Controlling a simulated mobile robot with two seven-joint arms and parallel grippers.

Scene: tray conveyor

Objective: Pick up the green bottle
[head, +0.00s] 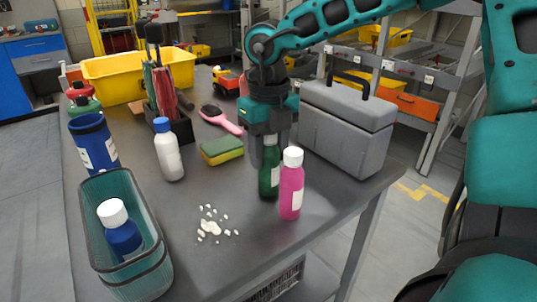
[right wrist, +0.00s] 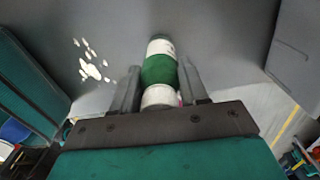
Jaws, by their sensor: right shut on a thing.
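The green bottle (head: 269,178) is upright near the right edge of the table, just behind and left of a pink bottle with a white cap (head: 291,186). My right gripper (head: 270,150) comes down from above and is shut on the green bottle's upper part. In the right wrist view the green bottle (right wrist: 159,70) lies between the two fingers of my right gripper (right wrist: 160,88). I cannot tell whether its base touches the table. The gripper hides its top in the head view. My left gripper is not in view.
A grey toolbox (head: 345,130) stands close on the right. A sponge (head: 222,150), a white bottle (head: 169,152) and a pink hairbrush (head: 220,119) are to the left. White pieces (head: 211,224) lie in front. A teal basket (head: 157,262) holds a blue bottle (head: 123,237).

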